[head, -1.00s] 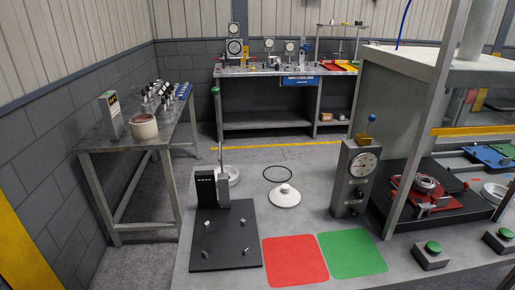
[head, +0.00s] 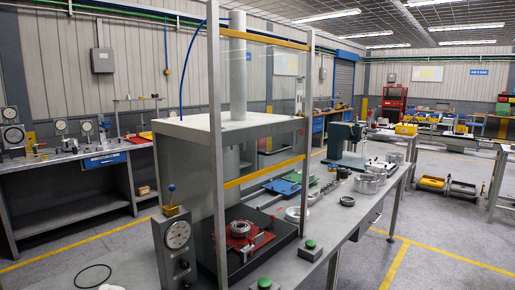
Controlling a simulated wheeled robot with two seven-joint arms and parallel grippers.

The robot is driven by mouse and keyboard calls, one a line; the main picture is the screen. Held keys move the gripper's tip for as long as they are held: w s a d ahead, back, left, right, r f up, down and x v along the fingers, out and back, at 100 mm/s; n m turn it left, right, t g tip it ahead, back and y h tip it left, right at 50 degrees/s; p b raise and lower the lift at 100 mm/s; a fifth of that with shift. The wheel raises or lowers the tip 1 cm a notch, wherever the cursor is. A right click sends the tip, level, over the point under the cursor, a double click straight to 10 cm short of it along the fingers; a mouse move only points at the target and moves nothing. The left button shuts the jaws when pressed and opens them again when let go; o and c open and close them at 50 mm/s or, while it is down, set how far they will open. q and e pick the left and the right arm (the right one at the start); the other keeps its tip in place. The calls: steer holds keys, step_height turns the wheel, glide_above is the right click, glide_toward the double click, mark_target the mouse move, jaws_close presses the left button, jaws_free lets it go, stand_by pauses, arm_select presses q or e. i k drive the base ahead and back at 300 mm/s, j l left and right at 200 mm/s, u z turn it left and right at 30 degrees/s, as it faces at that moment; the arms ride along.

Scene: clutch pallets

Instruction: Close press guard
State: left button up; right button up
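The press (head: 180,128) stands on the bench, with grey posts, a pale crosshead plate and a thick vertical ram column (head: 238,70). Its guard looks like a clear panel between two front posts, with a yellow upper bar (head: 265,38) and a yellow lower bar (head: 264,172). The lower bar is well above the press base (head: 250,262), so the space beneath it is open. A red fixture (head: 240,232) holding a round metal part (head: 239,227) sits on the dark base. Neither of my grippers is in view.
Two green buttons (head: 311,245) (head: 264,284) are at the bench's front edge. A dial gauge stand (head: 177,240) is left of the press. Blue and green trays (head: 283,186), metal rings (head: 368,183) and a small dark green press (head: 345,138) lie beyond.

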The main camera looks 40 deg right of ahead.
mark_target(223, 31)
steer(key=z, duration=1.35)
